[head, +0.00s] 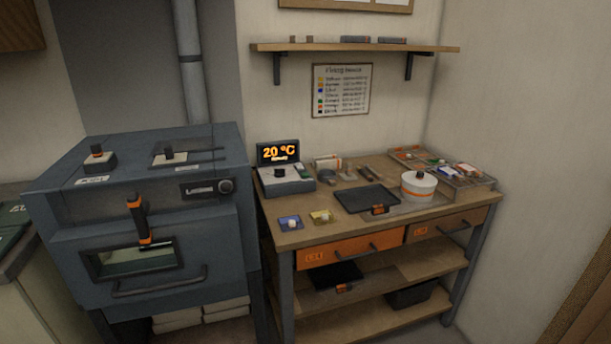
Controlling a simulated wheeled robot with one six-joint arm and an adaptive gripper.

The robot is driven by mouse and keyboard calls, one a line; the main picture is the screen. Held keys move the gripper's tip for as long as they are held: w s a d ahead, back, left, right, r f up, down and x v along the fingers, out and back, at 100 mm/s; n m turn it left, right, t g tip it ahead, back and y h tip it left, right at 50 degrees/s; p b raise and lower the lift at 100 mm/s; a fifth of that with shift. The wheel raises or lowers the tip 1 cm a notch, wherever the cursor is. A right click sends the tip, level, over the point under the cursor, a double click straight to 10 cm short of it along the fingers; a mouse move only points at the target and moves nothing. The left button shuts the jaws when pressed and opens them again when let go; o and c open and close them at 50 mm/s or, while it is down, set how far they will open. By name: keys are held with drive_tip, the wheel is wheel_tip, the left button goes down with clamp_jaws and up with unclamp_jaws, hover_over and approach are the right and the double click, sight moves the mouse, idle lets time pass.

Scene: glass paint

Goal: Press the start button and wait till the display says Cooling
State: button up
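The display (278,152) is a dark panel with glowing orange digits that read 20 °C. A smaller orange word under the digits is too blurred to read surely. The display stands at the back of a grey control box (288,187) on the left end of the wooden workbench. The box has a black knob (280,173) on its top face, and a small pale, greenish piece (299,168) shows at its right rear. I cannot tell which part is the start button. My gripper is not in view.
A blue-grey kiln (215,254) stands left of the workbench (325,228), with an orange-and-black handle (138,218) on its front window. The bench holds a black tray (366,198), a white round pot (418,187), and blue and yellow pieces. A shelf (350,47) hangs above.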

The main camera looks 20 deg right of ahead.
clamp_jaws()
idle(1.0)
